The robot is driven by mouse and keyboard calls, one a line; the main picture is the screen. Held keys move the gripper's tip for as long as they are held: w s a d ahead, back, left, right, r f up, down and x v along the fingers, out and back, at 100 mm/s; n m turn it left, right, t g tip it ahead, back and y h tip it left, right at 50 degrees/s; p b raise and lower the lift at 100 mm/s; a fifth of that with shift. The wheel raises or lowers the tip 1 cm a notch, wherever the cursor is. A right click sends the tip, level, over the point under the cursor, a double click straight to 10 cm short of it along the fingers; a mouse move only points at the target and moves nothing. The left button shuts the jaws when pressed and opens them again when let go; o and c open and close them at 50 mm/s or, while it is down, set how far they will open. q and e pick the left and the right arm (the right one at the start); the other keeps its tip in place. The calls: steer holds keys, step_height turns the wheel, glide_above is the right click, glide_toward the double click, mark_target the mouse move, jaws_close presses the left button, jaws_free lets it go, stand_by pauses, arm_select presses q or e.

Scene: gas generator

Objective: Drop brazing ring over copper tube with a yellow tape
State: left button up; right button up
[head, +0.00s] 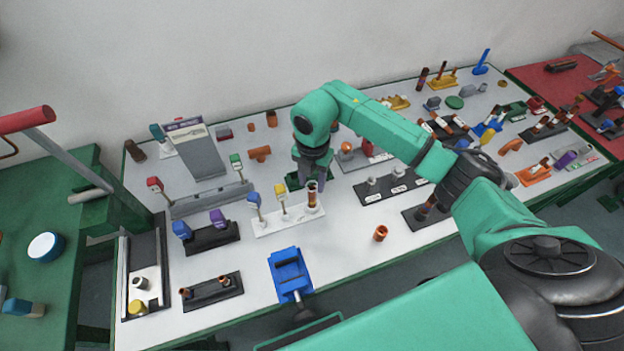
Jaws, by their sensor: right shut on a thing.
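My right gripper (314,178) points down over the middle of the table. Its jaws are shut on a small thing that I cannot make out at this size. An upright copper tube (312,198) stands on a white base (289,223), right at the fingertips and partly in front of them. I cannot tell whether the fingers touch it. A yellow-topped post (281,192) and a blue-topped post (254,199) stand on the same base. I cannot make out a brazing ring or yellow tape on the tube for certain. My left gripper is not in view.
A blue vise-like block (290,273) is at the front edge. A short copper piece (381,233) lies to its right. A dark stand with blue and purple tops (211,237) is to the left. The right of the table is crowded with stands. The front middle is fairly clear.

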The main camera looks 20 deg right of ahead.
steer(key=shift+f, duration=0.2)
steer(key=shift+f+b, duration=0.75)
steer(key=shift+f, duration=0.1)
steer(key=o, duration=0.9)
step_height(320, 180, up, 9)
steer(key=b, duration=0.3)
step_height(320, 180, up, 6)
steer(key=p, duration=0.1)
glide_above(312, 189)
steer(key=shift+s+f, duration=0.15)
steer(key=shift+f, duration=0.05)
